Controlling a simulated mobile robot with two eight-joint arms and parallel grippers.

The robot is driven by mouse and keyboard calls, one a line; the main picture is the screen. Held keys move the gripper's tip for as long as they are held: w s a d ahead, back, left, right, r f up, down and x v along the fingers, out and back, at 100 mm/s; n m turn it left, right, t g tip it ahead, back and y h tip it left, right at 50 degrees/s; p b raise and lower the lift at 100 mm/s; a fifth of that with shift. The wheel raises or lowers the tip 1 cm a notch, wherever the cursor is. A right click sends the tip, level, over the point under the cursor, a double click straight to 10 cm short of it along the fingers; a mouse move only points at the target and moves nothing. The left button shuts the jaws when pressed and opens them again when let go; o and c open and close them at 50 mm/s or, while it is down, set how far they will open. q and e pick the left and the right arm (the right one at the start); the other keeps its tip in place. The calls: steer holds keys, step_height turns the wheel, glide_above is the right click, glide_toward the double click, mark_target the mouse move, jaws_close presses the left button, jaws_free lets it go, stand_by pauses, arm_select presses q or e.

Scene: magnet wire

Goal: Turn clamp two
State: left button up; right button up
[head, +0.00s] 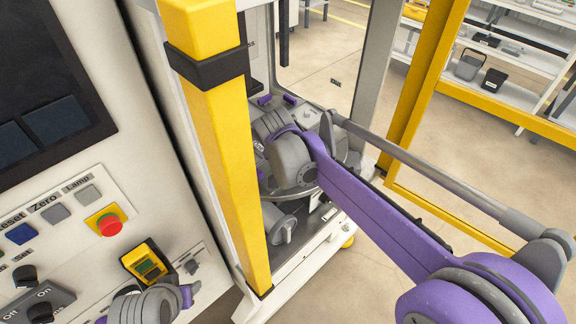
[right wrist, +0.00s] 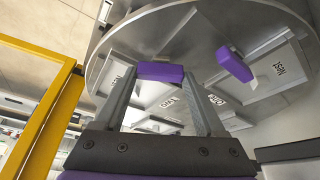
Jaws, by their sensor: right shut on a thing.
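In the right wrist view, my right gripper (right wrist: 160,80) is shut on a purple clamp handle (right wrist: 160,71), with one fingertip at each end of it. A second purple clamp handle (right wrist: 233,64) stands to its right, apart from the fingers. Both are at a round grey metal plate (right wrist: 130,40). I cannot read which clamp is number two. In the head view, small purple pieces (head: 290,99) show near the plate; my right arm hides its own fingers.
A yellow post (head: 215,140) stands between the control panel (head: 130,180) and the machine's opening. A yellow frame (head: 415,95) and shelves (head: 510,60) are at right. Floor between is open.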

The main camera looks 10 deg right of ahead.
steer(key=m, duration=0.3)
steer(key=m+g+h, duration=0.1)
steer(key=m, duration=0.1)
steer(key=shift+w+a+m+g+h+p, duration=0.1)
steer(key=shift+a+m+g+h+p, duration=0.05)
steer(key=shift+m+g+h+p, duration=0.2)
steer(key=shift+m, duration=0.25)
steer(key=o, duration=1.3)
steer(key=v, duration=1)
steer(key=shift+a+r, duration=0.2)
steer(key=shift+r, duration=0.15)
